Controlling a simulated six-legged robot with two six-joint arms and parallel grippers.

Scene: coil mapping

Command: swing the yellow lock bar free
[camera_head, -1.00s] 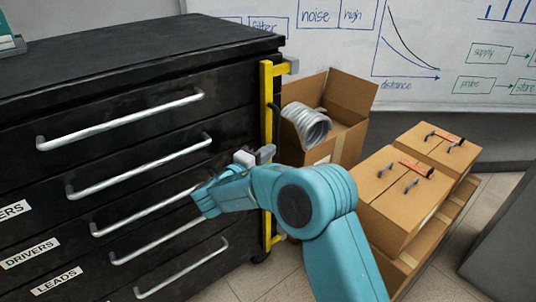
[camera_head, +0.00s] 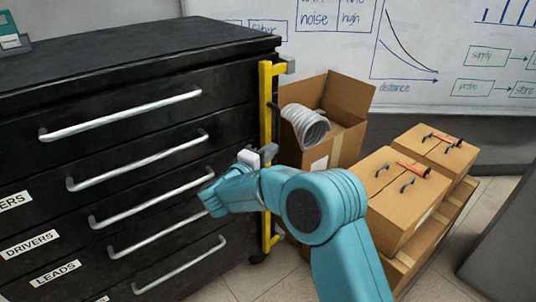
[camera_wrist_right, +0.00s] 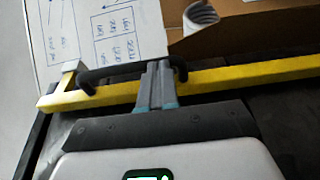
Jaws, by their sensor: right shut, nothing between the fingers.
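The yellow lock bar (camera_head: 266,100) stands upright along the right front edge of the black drawer cabinet (camera_head: 150,35). It has a dark handle (camera_head: 275,107). In the right wrist view the bar (camera_wrist_right: 235,77) runs across the picture, with the black handle (camera_wrist_right: 110,72) along it. My right gripper (camera_head: 268,152) is at the bar, low by the handle. In the wrist view its fingers (camera_wrist_right: 158,68) are shut together and overlap the handle near one end, with nothing between them. I cannot tell whether they touch the handle. My left gripper is not in view.
An open cardboard box (camera_head: 345,145) with a silver coiled hose (camera_head: 305,125) stands just right of the bar. Closed boxes with handles (camera_head: 395,200) sit further right. Silver drawer handles (camera_head: 120,115) stick out from the cabinet front. A whiteboard (camera_head: 450,40) is behind.

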